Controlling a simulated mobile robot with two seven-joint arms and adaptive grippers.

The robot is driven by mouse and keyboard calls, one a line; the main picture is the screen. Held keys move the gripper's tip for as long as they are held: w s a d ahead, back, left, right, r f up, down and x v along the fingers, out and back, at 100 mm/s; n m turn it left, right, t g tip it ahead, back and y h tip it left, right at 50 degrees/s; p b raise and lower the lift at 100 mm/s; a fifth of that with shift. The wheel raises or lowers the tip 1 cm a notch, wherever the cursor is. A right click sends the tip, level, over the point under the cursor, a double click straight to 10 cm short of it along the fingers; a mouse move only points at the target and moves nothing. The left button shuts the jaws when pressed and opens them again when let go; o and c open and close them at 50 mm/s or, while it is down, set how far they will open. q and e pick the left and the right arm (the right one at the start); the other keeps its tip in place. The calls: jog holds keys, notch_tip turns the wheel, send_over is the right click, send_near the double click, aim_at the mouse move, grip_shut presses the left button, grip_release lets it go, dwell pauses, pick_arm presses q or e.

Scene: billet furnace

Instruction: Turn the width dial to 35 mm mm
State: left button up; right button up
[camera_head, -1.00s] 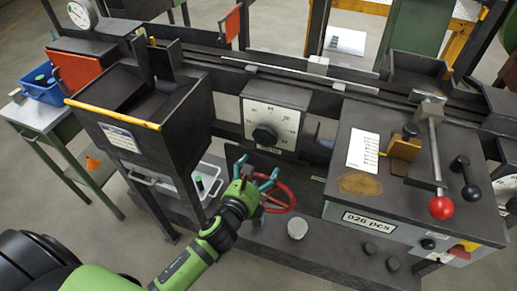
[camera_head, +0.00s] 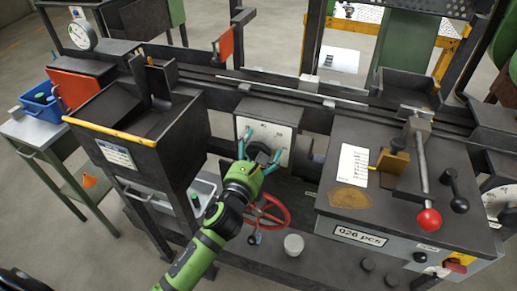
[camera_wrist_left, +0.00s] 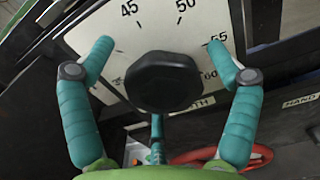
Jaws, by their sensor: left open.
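The width dial is a black knob (camera_head: 259,152) on a white scale plate (camera_head: 268,133) on the dark machine front. In the left wrist view the knob (camera_wrist_left: 162,82) is near the middle, with the marks 45, 50, 55 and 60 on the plate (camera_wrist_left: 160,30) around it. The knob's pointer cannot be made out. My left gripper (camera_head: 260,152) is open, its teal fingers spread on either side of the knob. In the left wrist view the fingers of the left gripper (camera_wrist_left: 160,60) flank the knob with visible gaps. My right gripper is not in view.
A red handwheel (camera_head: 268,212) sits just below the dial. A dark hopper with a yellow bar (camera_head: 112,122) stands to the left. A lever with a red ball (camera_head: 429,219) and a control box (camera_head: 345,235) are to the right.

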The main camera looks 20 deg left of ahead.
pick_arm(q)
jog(key=c, duration=1)
jog(key=shift+r, duration=0.1)
jog(key=shift+c, duration=0.5)
